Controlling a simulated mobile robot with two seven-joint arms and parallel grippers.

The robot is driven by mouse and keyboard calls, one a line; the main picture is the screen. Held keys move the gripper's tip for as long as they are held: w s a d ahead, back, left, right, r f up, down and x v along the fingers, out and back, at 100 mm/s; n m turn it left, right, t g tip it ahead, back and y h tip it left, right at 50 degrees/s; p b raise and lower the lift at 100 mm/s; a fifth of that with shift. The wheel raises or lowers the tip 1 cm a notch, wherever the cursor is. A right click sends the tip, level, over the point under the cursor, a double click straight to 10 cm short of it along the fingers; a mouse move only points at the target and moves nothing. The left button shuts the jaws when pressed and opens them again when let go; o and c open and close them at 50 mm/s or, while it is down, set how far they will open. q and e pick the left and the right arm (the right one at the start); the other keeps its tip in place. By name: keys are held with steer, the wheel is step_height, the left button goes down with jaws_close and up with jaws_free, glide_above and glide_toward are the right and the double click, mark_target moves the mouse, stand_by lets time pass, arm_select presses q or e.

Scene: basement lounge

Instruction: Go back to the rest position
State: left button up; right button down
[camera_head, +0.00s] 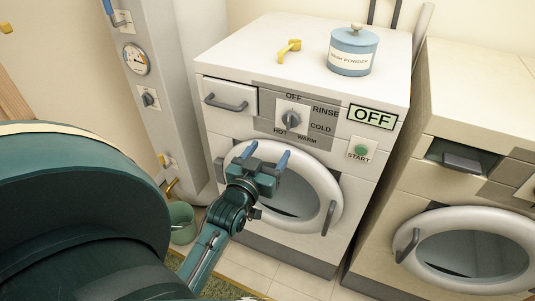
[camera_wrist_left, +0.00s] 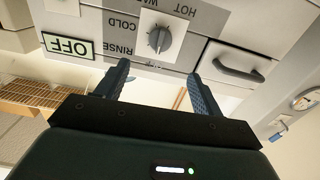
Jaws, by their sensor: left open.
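My left gripper (camera_head: 266,158) is open and empty in front of the white washing machine (camera_head: 380,88), over the upper left of its round door (camera_head: 329,180). In the left wrist view, the two fingers of the left gripper (camera_wrist_left: 160,82) stand wide apart with nothing between them. The grey dial (camera_head: 291,119) is above the gripper in the head view and shows beyond the fingertips in the wrist view (camera_wrist_left: 159,40). My right gripper is not in either view.
A blue lidded powder jar (camera_head: 352,50) and a yellow object (camera_head: 289,50) stand on the machine. A drawer handle (camera_head: 226,103) and door handle (camera_head: 328,218) stick out. A second machine (camera_head: 470,110) stands right, a grey column with gauge (camera_head: 135,59) left, a green bucket (camera_head: 182,222) below.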

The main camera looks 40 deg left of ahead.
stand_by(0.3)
arm_select(q)
steer(key=s+d+f+m+g+h, duration=0.5)
steer(key=s+d+f+g+h, duration=0.2)
steer(key=s+d+f, duration=0.8)
step_height(320, 180, down, 3)
steer(key=shift+d+f+m, duration=0.1)
steer(key=shift+d+m, duration=0.2)
steer(key=shift+d, duration=0.95)
